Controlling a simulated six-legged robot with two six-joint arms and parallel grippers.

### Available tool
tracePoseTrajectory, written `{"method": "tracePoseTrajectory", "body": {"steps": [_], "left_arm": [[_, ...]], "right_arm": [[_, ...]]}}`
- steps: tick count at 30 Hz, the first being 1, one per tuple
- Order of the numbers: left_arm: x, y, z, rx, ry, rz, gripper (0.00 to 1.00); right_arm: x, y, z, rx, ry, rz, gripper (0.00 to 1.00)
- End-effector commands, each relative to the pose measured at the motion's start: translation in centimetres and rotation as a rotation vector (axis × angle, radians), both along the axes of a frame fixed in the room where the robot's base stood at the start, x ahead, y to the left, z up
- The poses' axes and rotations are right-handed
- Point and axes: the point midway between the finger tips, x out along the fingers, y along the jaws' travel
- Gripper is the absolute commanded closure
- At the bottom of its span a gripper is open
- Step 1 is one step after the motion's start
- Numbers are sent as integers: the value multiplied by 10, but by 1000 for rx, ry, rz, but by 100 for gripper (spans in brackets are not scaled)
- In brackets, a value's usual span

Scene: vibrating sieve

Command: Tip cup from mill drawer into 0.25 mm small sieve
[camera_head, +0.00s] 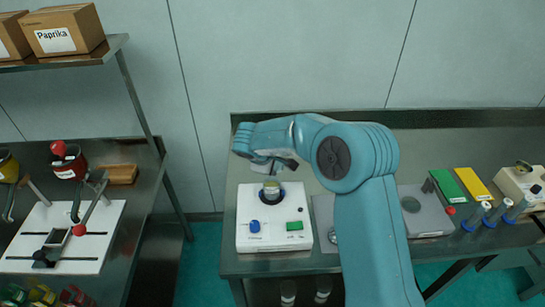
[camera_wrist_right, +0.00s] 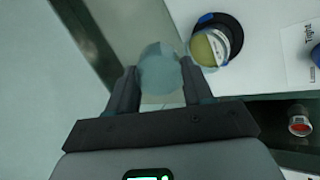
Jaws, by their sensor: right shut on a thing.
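My right gripper (camera_head: 273,165) is above the white shaker machine (camera_head: 252,234). In the right wrist view it (camera_wrist_right: 160,85) is shut on a pale, translucent round cup (camera_wrist_right: 160,70). What is inside the cup, and how far it is tilted, I cannot tell. The small sieve (camera_head: 271,190) sits on a dark round seat on the machine. In the right wrist view the sieve (camera_wrist_right: 207,48) shows a yellowish round top and a pale label, close beside the held cup. The sieve's mesh size is not readable. My left gripper is not in view.
The machine has a blue knob (camera_head: 254,226) and a green switch (camera_head: 295,226). Green (camera_head: 474,185) and yellow (camera_head: 478,186) flat items lie right on the steel bench. A shelf at left holds a Paprika box (camera_head: 65,32). A red-centred jar (camera_wrist_right: 300,121) stands lower.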

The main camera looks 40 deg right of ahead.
Motion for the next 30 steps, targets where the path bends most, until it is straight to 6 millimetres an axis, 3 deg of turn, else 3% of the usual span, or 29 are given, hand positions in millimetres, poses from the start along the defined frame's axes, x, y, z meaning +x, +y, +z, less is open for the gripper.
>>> {"method": "tracePoseTrajectory", "body": {"steps": [2,17,30], "left_arm": [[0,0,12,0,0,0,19],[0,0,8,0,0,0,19],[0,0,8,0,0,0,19]], "right_arm": [[0,-1,6,16,8,-1,79],[3,-5,28,440,232,-3,79],[3,-5,34,531,287,1,79]]}}
